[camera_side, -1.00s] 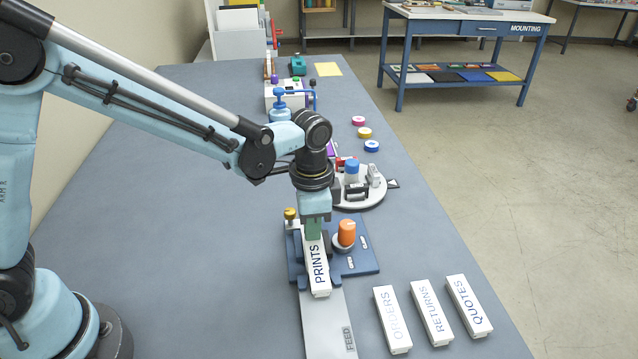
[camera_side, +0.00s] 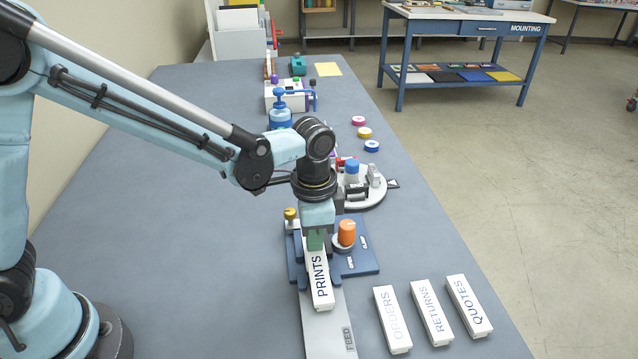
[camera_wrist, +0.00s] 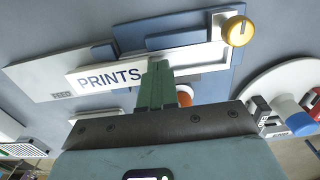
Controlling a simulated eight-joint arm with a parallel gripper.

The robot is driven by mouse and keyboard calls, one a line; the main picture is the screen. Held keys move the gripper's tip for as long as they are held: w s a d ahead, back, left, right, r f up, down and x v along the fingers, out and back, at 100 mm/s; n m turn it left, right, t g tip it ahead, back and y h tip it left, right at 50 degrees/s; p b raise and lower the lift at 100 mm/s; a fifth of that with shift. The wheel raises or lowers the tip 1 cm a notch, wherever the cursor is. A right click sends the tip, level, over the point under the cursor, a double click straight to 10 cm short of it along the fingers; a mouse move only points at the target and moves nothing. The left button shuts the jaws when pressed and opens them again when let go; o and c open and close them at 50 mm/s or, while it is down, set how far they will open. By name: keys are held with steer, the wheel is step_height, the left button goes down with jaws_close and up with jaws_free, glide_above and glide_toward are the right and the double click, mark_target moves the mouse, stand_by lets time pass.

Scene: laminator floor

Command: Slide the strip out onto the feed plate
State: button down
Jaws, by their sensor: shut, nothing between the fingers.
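The white strip marked PRINTS (camera_side: 320,287) lies lengthwise, its near part over the grey feed plate (camera_side: 328,333) marked FEED. Its far end is hidden in the side view by my gripper (camera_side: 316,246). The blue fixture (camera_side: 362,262) with an orange knob (camera_side: 347,232) and a brass knob (camera_side: 290,214) is around that end. In the wrist view the green fingers of my gripper (camera_wrist: 155,72) are together at the strip's (camera_wrist: 108,77) end, by the S of PRINTS. They appear to touch it, with nothing between them. The feed plate (camera_wrist: 40,84) shows beyond the strip.
White strips marked ORDERS (camera_side: 393,320), RETURNS (camera_side: 432,313) and QUOTES (camera_side: 468,306) lie at the right near the table's edge. A round white plate with fittings (camera_side: 365,200) stands behind the fixture. The feed plate's near part is bare.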

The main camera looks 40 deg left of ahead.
mark_target(318, 263)
steer(key=shift+s+d, duration=0.1)
steer(key=shift+s+d, duration=0.8)
steer(key=shift+s+d, duration=0.1)
stand_by(0.3)
steer(key=shift+s+d, duration=0.7)
steer(key=shift+w+a, duration=0.15)
steer(key=shift+w+a, duration=0.2)
step_height(318, 263, up, 12)
stand_by(1.5)
